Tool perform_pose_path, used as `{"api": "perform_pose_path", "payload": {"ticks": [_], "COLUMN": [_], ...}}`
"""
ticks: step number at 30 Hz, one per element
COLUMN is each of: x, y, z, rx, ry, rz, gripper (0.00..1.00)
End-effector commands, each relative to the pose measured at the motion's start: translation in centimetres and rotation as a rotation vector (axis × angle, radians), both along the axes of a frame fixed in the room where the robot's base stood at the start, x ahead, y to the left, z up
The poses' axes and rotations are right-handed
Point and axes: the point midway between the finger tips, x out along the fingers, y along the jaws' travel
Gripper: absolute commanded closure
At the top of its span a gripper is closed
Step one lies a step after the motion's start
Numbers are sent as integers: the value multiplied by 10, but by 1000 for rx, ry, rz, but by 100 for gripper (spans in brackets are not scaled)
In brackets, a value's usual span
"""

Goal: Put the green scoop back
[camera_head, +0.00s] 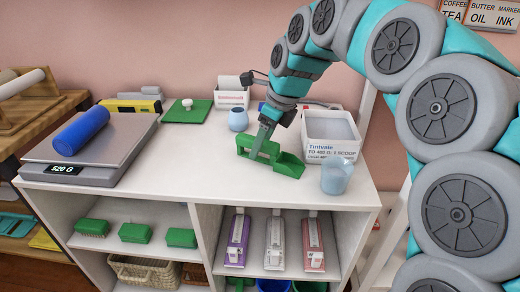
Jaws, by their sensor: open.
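The green scoop (287,164) lies on the white top of the shelf unit, in front of a white tub (329,130) labelled "Tintvale" with a line about 1 scoop. My gripper (262,143) points down at the scoop's left, handle end. Its jaws are open, and its fingers overlap the green handle in the picture. I cannot tell from this view whether they touch it. The tub's top is open and shows a pale grey surface inside.
A translucent blue cup (336,177) stands right of the scoop, near the front edge. A blue jar (238,119) stands behind it. A scale (88,150) bearing a blue cylinder (81,131) is at the left. The top between scale and scoop is clear.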

Motion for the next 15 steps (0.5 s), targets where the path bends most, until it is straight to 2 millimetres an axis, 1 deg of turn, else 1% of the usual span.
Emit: {"api": "perform_pose_path", "payload": {"ticks": [1, 7, 12, 15], "x": [0, -5, -10, -12], "y": [-4, -17, -25, -28], "z": [11, 52, 78, 87], "rx": [1, 2, 1, -1], "ry": [-9, -10, -9, -4], "rz": [-3, -4, -2, 0], "gripper": [36, 36, 36, 36]}}
